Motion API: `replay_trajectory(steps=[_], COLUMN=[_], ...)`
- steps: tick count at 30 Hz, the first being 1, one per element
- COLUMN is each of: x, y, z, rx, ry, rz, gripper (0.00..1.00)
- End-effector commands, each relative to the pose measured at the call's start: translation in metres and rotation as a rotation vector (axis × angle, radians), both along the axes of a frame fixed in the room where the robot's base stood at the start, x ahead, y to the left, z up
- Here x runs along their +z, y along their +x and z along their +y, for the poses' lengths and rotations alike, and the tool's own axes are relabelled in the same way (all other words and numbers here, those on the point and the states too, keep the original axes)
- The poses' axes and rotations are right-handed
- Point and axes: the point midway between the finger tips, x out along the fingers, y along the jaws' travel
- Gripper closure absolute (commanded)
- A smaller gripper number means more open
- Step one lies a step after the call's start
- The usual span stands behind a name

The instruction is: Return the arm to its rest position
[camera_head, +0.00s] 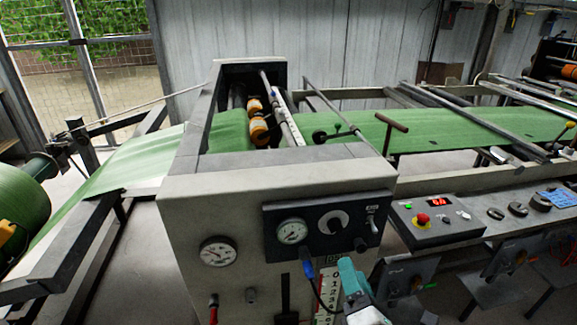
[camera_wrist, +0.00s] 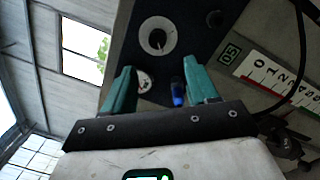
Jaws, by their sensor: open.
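My gripper (camera_head: 350,272) shows in the head view at the bottom middle, with teal fingers, in front of the grey machine housing (camera_head: 190,225). In the wrist view my gripper (camera_wrist: 160,78) has its two teal fingers spread apart, with nothing held between them. Beyond the fingers is the dark panel with a round white-ringed knob (camera_wrist: 157,36). A blue-tipped part (camera_wrist: 178,92) shows between the fingers; I cannot tell its distance from them. Most of my arm is out of view.
The housing front carries gauges (camera_head: 217,251) and a dark panel (camera_head: 268,250). A numbered scale (camera_head: 328,290) is close beside my gripper. A control box with a red button (camera_head: 423,219) stands to the right. Green sack web (camera_head: 140,160) runs through the machine.

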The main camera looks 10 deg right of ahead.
Motion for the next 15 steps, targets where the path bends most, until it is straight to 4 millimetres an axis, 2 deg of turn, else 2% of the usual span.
replay_trajectory(steps=[2,5,8,12,15], x=[-0.004,-0.015,-0.04,-0.087,-0.122], y=[-0.003,-0.013,-0.034,-0.077,-0.115], z=[-0.012,-0.043,-0.083,-0.122,-0.133], rx=[-0.039,-0.143,-0.303,-0.551,-0.736], ry=[0.059,0.231,0.491,0.88,1.133], rz=[0.018,0.065,0.141,0.261,0.352], gripper=[0.42,0.42,0.42,0.42,0.42])
